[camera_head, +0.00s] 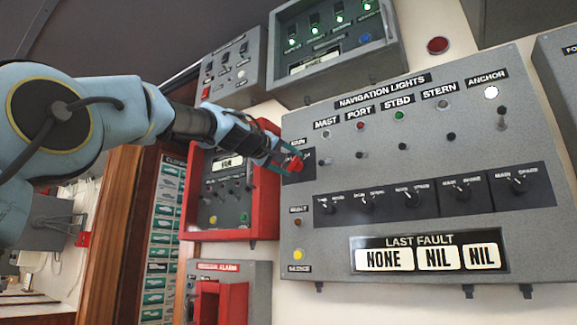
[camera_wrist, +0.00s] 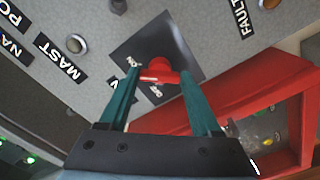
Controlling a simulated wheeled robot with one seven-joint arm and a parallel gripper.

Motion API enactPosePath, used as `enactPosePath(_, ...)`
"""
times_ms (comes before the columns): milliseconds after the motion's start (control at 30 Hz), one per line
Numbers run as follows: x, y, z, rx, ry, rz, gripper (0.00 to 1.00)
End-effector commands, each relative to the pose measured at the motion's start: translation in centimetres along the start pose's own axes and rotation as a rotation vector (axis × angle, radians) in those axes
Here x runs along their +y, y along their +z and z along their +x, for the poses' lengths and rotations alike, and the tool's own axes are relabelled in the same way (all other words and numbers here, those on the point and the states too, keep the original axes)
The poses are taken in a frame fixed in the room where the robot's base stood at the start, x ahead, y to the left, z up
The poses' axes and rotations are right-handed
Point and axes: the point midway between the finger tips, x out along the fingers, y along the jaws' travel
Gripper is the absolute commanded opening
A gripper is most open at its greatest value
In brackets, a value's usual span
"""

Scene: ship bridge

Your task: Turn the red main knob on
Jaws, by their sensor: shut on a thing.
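The red main knob (camera_head: 295,164) sits on a black plate at the left edge of the grey navigation lights panel (camera_head: 430,222). In the wrist view the red knob (camera_wrist: 160,68) stands on its dark square plate (camera_wrist: 165,45), with its red handle across the space between my fingers. My gripper (camera_head: 285,157) reaches in from the left at the panel. In the wrist view my gripper's green fingers (camera_wrist: 160,76) are on either side of the knob, shut on it. Small white labels beside the knob are partly hidden by the fingers.
A red-framed box (camera_head: 196,198) stands just left of the panel, close beneath my gripper; its red frame (camera_wrist: 230,97) also shows in the wrist view. Several toggles and black rotary switches (camera_head: 408,197) lie to the right. Grey boxes (camera_head: 333,72) hang above.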

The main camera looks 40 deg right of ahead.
Motion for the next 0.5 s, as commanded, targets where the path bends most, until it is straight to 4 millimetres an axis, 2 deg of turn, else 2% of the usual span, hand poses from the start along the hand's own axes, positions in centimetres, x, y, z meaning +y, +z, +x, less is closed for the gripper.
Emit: enactPosePath(500,-0.16,0.14,0.06,-0.004,-0.002,0.105,0.09)
